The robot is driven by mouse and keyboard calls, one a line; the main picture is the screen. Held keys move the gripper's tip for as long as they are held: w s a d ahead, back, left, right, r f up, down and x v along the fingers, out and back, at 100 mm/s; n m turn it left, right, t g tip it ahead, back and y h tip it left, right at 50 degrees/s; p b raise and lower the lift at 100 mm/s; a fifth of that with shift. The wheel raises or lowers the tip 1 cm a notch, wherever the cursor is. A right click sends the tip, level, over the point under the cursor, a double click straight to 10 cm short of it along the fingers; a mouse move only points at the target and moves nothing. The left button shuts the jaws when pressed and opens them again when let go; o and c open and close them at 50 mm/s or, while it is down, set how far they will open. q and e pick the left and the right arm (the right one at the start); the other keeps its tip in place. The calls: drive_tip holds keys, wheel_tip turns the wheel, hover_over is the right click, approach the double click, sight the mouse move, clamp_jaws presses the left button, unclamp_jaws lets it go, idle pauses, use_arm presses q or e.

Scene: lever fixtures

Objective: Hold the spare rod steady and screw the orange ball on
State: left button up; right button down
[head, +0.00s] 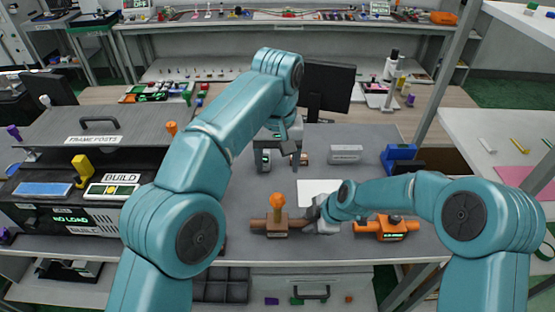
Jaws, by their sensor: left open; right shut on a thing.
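The orange ball (277,200) sits upright above a small brown block on the grey bench, on a short orange stem. A brown bar (259,226), which looks like the spare rod, lies level through this block. My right gripper (318,216) is shut on the right end of the bar, just right of the ball. Its fingertips are small and partly hidden by its own wrist. My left gripper (284,156) is open and empty, pointing down above the bench, farther back than the ball and apart from it.
An orange fixture (392,228) with a small display stands right of my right gripper. A white sheet (318,191) lies behind it. A blue fixture (398,156) and a grey block (345,154) stand farther back. A console with a BUILD sign (121,178) fills the left.

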use_arm(q)
drive_tip(key=t, duration=0.4)
approach(278, 196)
drive_tip(key=shift+t, duration=0.3)
drive_tip(key=x, duration=1)
drive_tip(key=shift+s+f, duration=0.15)
drive_tip(key=shift+s, duration=0.1)
